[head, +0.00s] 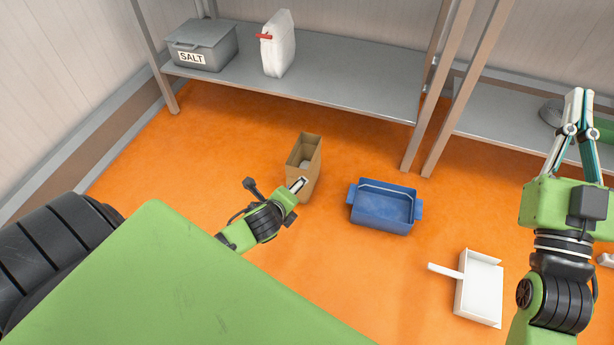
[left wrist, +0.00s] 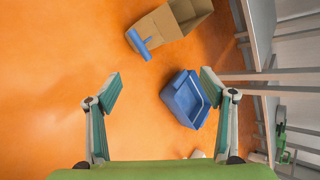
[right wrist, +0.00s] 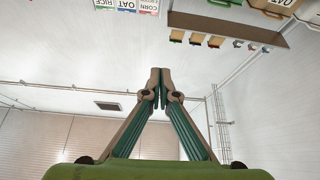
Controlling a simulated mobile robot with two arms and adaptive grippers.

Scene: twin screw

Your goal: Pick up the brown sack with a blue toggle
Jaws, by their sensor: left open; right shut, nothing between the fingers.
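The brown sack (head: 312,158) stands open-topped on the orange floor in the head view. In the left wrist view the brown sack (left wrist: 182,46) shows at the top with its blue toggle (left wrist: 144,45) on the near side. My left gripper (head: 298,186) is at the sack's lower front in the head view. In the left wrist view my left gripper (left wrist: 160,84) is open and nothing is between its fingers; the sack lies beyond the fingertips. My right gripper (head: 579,95) is raised at the right, shut and empty; it also shows in the right wrist view (right wrist: 160,75).
A blue tub (head: 382,212) stands on the floor right of the sack. A white scoop (head: 478,290) lies nearer. A shelf (head: 340,85) behind holds a grey SALT bin (head: 205,50) and a white sack with a red toggle (head: 280,50). Shelf posts stand behind the tub.

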